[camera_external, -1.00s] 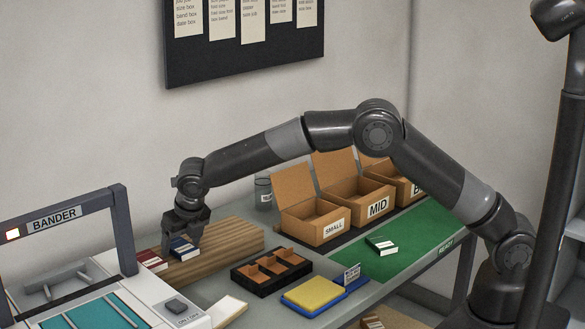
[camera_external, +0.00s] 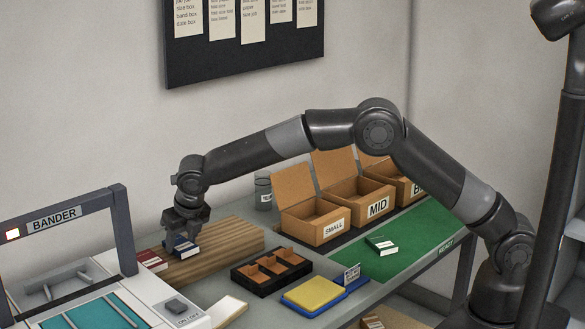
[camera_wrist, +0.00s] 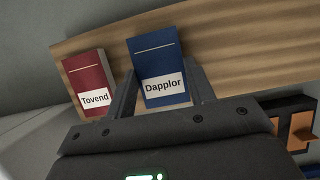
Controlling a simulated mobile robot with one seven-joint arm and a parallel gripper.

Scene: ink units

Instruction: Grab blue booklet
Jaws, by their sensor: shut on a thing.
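The blue booklet (camera_wrist: 156,66), labelled "Dapplor", is between the two fingers of my gripper (camera_wrist: 163,92) in the wrist view. My gripper is shut on it, a finger on each side. In the external view the blue booklet (camera_external: 183,246) shows under my gripper (camera_external: 184,237), at the wooden board (camera_external: 230,239). I cannot tell whether it is clear of the board. A red booklet (camera_wrist: 90,80), labelled "Tovend", stands just left of the gripper in the wrist view, apart from the blue one. It also shows in the external view (camera_external: 151,261).
The bander (camera_external: 125,230) stands at the left. A black divided tray (camera_external: 271,270), a yellow-and-blue pad (camera_external: 314,294) and open boxes (camera_external: 310,232) are to the right. A green-and-white booklet (camera_external: 382,245) lies on the green mat (camera_external: 430,232).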

